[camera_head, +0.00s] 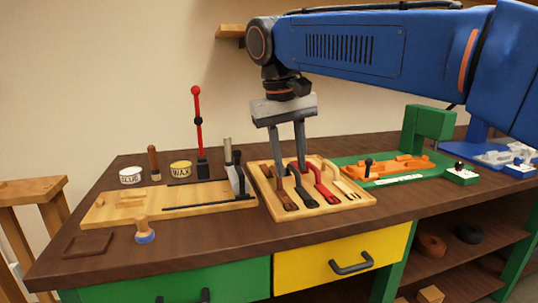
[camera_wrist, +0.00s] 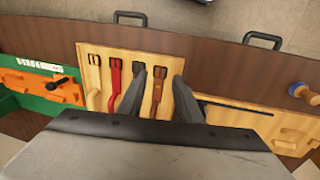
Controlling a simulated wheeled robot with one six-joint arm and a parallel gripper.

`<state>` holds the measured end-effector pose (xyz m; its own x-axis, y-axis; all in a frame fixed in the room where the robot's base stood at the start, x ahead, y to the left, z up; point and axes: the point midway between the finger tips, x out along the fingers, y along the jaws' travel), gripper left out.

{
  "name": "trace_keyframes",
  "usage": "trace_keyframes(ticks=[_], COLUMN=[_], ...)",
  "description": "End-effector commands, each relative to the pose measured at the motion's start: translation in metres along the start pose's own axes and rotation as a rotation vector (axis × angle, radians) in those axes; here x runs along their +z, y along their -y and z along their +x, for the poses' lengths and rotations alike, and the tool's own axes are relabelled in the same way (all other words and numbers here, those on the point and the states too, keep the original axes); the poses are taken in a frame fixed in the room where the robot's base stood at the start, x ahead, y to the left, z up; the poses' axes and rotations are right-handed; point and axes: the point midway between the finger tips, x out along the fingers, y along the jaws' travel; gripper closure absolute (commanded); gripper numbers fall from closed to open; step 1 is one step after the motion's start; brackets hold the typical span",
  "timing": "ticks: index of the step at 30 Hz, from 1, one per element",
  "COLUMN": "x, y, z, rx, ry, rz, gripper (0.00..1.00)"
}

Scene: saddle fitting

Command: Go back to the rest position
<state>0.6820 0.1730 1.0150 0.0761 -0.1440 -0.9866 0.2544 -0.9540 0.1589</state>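My gripper (camera_head: 288,166) hangs pointing down over the wooden tray (camera_head: 330,206). Its two fingers are apart, with nothing held between them. The tray holds a brown strap (camera_head: 285,200), a black strap (camera_head: 301,192), a red strap (camera_head: 322,187) and a cream strap (camera_head: 345,185), side by side. In the wrist view, the brown strap (camera_wrist: 157,92) shows between the fingers (camera_wrist: 157,80), and the left finger partly covers the black strap (camera_wrist: 139,77). How far the fingertips are above the tray is hard to tell.
Left of the tray are a wooden board (camera_head: 150,208), a red-handled lever (camera_head: 197,115), a wax tin (camera_head: 181,169), a glue pot (camera_head: 130,176) and a round-knobbed tool (camera_head: 144,232). A green fixture with an orange part (camera_head: 400,168) stands right. The bench's front strip is mostly clear.

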Motion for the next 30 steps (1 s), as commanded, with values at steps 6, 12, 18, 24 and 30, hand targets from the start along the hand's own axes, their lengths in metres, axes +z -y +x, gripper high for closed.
trace_keyframes(ticks=[6,12,18,24,30], x=[0.025,0.067,0.116,0.167,0.216], y=[-0.035,-0.078,-0.111,-0.132,-0.142], z=[0.022,0.06,0.107,0.159,0.214], rx=[-0.028,-0.064,-0.092,-0.107,-0.108], ry=[-0.03,-0.082,-0.145,-0.214,-0.284], rz=[0.028,0.071,0.121,0.175,0.234], gripper=[0.68,0.68,0.68,0.68,0.68])
